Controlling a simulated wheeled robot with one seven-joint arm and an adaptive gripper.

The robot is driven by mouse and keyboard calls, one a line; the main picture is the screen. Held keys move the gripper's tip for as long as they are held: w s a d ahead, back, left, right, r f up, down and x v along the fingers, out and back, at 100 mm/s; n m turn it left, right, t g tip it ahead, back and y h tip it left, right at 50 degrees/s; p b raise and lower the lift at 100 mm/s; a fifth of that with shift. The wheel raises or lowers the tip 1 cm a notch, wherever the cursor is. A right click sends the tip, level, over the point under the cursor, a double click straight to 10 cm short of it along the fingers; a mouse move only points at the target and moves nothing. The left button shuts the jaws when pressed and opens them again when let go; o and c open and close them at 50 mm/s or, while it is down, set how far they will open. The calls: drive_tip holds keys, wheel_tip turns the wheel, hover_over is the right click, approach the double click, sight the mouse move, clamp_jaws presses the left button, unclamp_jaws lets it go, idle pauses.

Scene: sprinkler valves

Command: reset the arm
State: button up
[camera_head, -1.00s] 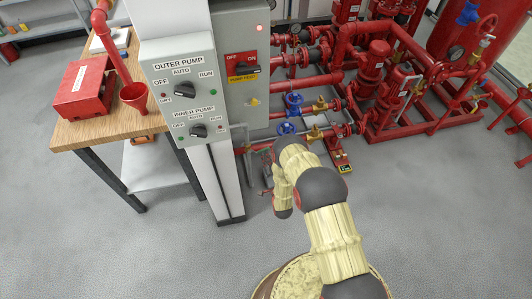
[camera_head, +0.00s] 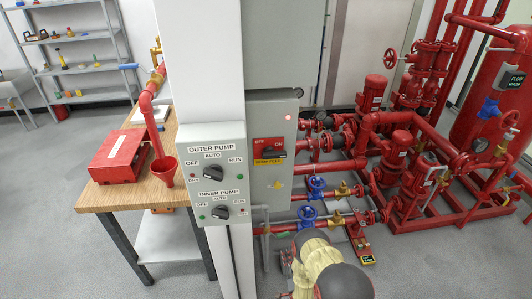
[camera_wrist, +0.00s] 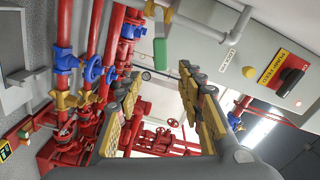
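My gripper (camera_wrist: 160,82) shows in the wrist view with its two yellow-and-grey fingers spread apart and nothing between them. In the head view my arm reaches up from the bottom edge, below the valves; the gripper's fingers cannot be made out there. In the wrist view, red pipes with blue valve handles (camera_wrist: 92,68) are left of the fingers. A grey box with a red-and-black switch (camera_wrist: 289,80) is to their right.
A pump control panel (camera_head: 212,190) with two black knobs is on the white column. A wooden table (camera_head: 110,198) with a red box (camera_head: 118,157) stands left. Blue-handled valves (camera_head: 308,216) and red pumps (camera_head: 392,152) are on the right. Grey floor is open at lower left.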

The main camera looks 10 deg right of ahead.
drive_tip(key=s+f+n+g, duration=0.3)
drive_tip(key=s+f+g, duration=0.25)
drive_tip(key=f, duration=0.25)
drive_tip(key=s+f+n+g, duration=0.3)
drive_tip(key=s+f+g, duration=0.25)
drive_tip(key=f, duration=0.25)
drive_tip(key=s+r+n, duration=0.2)
drive_tip(key=s+r, duration=0.5)
drive_tip(key=r, duration=1.7)
drive_tip(key=s+r+n+g+p, duration=0.1)
drive_tip(key=s+r+n, duration=0.2)
drive_tip(key=r, duration=2.2)
drive_tip(key=s+r+n, duration=0.2)
drive_tip(key=s+r, duration=1.1)
drive_tip(key=r, duration=1.2)
drive_tip(key=shift+d+r+n+p, duration=0.15)
drive_tip(key=shift+n+p, duration=0.15)
drive_tip(key=shift+p, duration=0.05)
drive_tip(key=shift+w, duration=0.1)
